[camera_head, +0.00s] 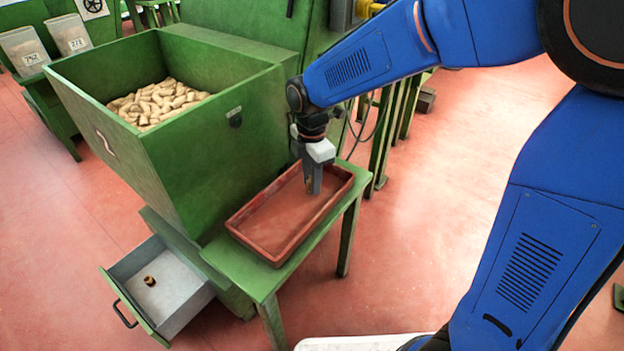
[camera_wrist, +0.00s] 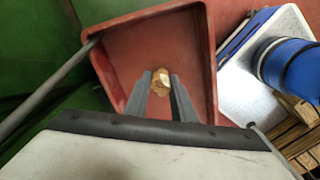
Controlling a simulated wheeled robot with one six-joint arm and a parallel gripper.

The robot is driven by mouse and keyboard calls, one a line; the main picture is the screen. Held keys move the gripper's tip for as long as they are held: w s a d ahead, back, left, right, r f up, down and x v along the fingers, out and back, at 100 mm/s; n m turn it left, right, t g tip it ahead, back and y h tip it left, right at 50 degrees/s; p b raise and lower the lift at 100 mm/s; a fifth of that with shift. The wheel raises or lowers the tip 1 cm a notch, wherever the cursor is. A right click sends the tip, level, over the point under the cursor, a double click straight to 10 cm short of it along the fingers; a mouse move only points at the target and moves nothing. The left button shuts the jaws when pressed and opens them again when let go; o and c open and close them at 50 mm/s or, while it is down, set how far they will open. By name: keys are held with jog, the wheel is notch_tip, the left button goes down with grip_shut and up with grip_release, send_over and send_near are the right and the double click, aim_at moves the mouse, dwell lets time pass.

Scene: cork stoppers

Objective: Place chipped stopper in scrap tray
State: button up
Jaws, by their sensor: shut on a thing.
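My gripper (camera_head: 313,188) points down over the red scrap tray (camera_head: 285,218), within its rim near the far right end. In the wrist view its two fingers are shut on a tan cork stopper (camera_wrist: 161,81) with an uneven, faceted end. The red tray (camera_wrist: 122,62) lies beyond the stopper in that view. I cannot tell whether the stopper touches the tray floor. The stopper is mostly hidden by the fingers in the head view. No other stopper shows in the tray.
The tray stands on a green side table (camera_head: 243,272). A green hopper (camera_head: 215,135) full of corks (camera_head: 160,103) rises to its left. Below, an open drawer (camera_head: 180,300) holds one brown stopper (camera_head: 150,281). Reddish floor lies open to the right.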

jog(key=o, duration=1)
jog(key=shift+f, duration=0.1)
notch_tip(320, 180, up, 12)
jog(key=shift+r, duration=0.15)
